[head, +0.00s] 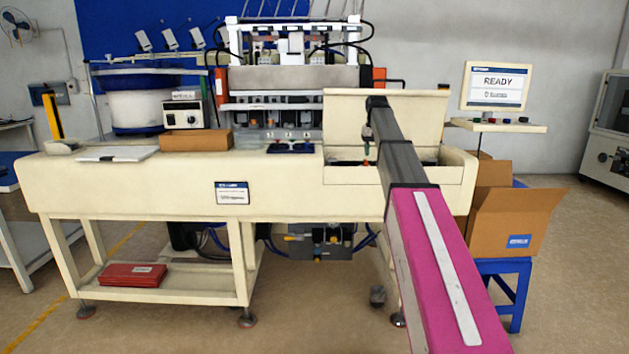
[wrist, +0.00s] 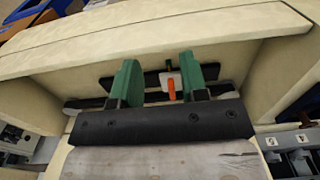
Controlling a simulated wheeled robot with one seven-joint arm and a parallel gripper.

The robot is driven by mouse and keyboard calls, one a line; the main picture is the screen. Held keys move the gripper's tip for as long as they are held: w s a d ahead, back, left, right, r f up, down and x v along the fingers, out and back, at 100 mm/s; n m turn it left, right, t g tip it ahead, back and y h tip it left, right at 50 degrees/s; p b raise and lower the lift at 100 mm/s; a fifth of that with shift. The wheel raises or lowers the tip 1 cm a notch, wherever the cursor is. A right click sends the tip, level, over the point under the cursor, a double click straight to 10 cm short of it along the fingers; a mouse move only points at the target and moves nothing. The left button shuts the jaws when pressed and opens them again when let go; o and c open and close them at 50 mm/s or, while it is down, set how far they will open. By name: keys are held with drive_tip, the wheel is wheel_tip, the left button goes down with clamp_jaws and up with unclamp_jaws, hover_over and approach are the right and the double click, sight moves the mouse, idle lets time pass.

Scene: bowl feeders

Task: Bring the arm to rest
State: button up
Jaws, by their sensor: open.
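My arm reaches forward over the right part of the cream machine bench (head: 120,187). My gripper shows in the wrist view (wrist: 160,80) with its two green fingers apart. It is over the recessed bay at the bench's right side. A small white part with an orange piece (wrist: 172,88) shows between and beyond the fingers; it does not look gripped. In the head view my arm hides most of the gripper and part of the bay.
A raised cream lid (head: 345,112) stands behind the bay. A READY screen (head: 497,84) is at the right. An open cardboard box (head: 512,222) sits on a blue stand at the right. A brown box (head: 196,140) and a feeder bowl (head: 138,108) are at the left.

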drive_tip(key=s+a+f, duration=0.1)
drive_tip(key=s+f, duration=0.7)
drive_tip(key=f, duration=0.6)
drive_tip(key=s+a+f, duration=0.1)
drive_tip(key=s+f, duration=0.8)
drive_tip(key=f, duration=0.5)
drive_tip(key=s+a+f, duration=0.2)
drive_tip(key=s+f, duration=1.3)
drive_tip(key=s, duration=0.4)
drive_tip(key=shift+s+f, duration=0.3)
drive_tip(key=shift+s, duration=0.1)
drive_tip(key=shift+o, duration=0.3)
